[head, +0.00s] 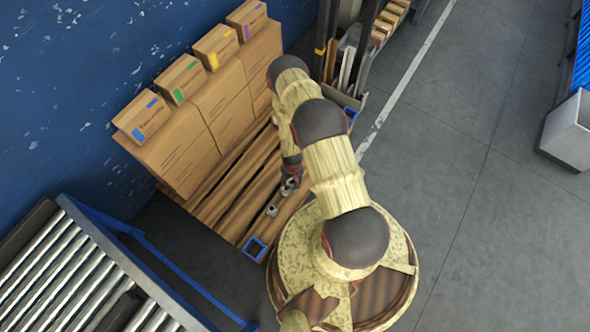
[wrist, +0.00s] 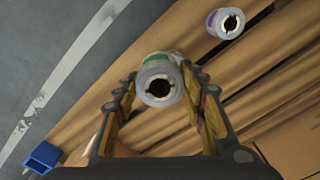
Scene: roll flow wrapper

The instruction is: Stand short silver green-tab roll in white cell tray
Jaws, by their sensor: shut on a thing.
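A short silver roll (wrist: 173,77) with a green tab at its far edge sits between the fingers of my gripper (wrist: 160,84) in the wrist view. The gripper is shut on it, and the roll's dark hollow core faces the camera. In the head view my gripper (head: 291,184) is low over the wooden pallet, and the roll is too small to make out clearly there. A second silver roll (wrist: 214,22) with a purple tab stands apart at upper right in the wrist view. I cannot make out a white cell tray in either view.
A roller conveyor (head: 62,270) stands at lower left. A pale bin (head: 570,132) is at far right. The grey floor between is clear.

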